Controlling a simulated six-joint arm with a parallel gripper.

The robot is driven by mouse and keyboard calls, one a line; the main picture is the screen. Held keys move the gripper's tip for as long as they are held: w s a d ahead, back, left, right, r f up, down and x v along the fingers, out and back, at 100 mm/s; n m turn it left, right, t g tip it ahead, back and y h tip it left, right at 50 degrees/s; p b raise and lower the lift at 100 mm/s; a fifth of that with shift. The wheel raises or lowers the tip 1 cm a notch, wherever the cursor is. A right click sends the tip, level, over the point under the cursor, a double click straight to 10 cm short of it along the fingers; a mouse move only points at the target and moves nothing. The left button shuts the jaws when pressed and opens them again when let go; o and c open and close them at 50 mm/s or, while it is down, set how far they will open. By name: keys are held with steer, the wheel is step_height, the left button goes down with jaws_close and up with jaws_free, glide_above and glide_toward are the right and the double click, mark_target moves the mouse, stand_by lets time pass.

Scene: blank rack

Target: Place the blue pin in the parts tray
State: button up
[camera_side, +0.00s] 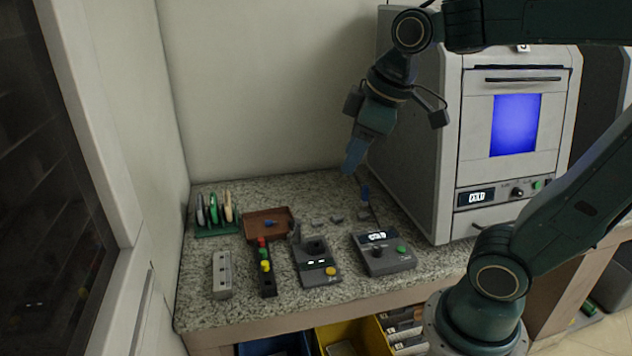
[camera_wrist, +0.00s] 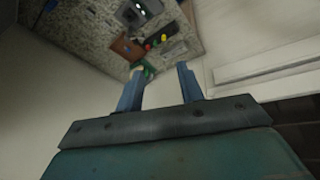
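The brown parts tray (camera_side: 284,214) sits at the back of the speckled counter; it also shows in the wrist view (camera_wrist: 121,44). A small blue piece that looks like the blue pin (camera_side: 269,223) lies inside the tray. My gripper (camera_side: 353,165) is raised well above the counter, to the right of the tray and apart from it. In the wrist view my gripper (camera_wrist: 158,90) has its two blue fingers spread, with nothing held between them. The pin is too small to make out in the wrist view.
A black rack (camera_side: 267,284) holds red, green and yellow pins. A green rack (camera_side: 217,231) with upright blanks stands at the left. A grey block (camera_side: 221,275), a grey device with yellow button (camera_side: 318,265) and a display box (camera_side: 384,254) stand in front. A large oven (camera_side: 450,140) stands right.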

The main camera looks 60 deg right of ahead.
steer(key=s+a+f+m+t, duration=0.1)
steer(key=s+f+m, duration=0.2)
steer(key=s, duration=0.4)
steer(key=shift+s+a+m, duration=0.3)
steer(key=shift+m, duration=0.3)
